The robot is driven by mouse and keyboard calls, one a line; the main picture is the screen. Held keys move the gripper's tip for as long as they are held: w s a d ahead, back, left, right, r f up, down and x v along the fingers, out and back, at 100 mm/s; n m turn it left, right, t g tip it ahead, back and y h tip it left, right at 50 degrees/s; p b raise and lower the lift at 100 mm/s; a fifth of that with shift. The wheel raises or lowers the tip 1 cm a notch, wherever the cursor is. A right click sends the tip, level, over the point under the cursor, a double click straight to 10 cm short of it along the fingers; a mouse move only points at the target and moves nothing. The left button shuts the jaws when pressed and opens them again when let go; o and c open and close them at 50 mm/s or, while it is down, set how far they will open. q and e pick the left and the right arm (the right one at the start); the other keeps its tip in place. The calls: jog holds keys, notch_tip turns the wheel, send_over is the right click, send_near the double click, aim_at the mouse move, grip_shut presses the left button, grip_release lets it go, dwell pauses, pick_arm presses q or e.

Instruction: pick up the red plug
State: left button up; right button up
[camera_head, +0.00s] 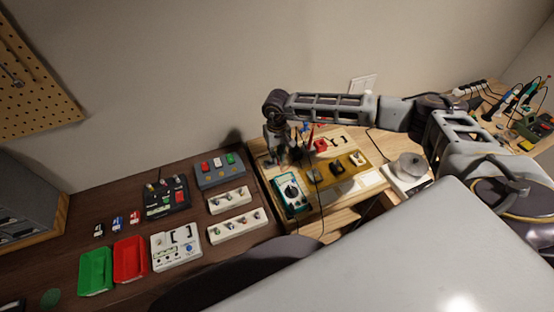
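Several small plug-like pieces lie in a row on the dark table at the left, and the rightmost is a small red and white piece (134,217). A blue one (117,222) lies just left of it. It is too small to tell surely whether the red one is the red plug. Another red piece (320,145) is on the light wooden board, right of my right gripper. My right gripper (281,157) points down above the back left of that board, far to the right of the row. Its fingertips are too small and dark to read. My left gripper is out of view.
A teal multimeter (291,193) with cables stands below my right gripper. Green (95,271) and red (130,258) trays lie at the left front. Pedal-like boxes and white pickup-like strips (230,200) fill the table's middle. The wall bounds the back.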

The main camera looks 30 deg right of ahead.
jog(key=shift+f, duration=1)
grip_shut()
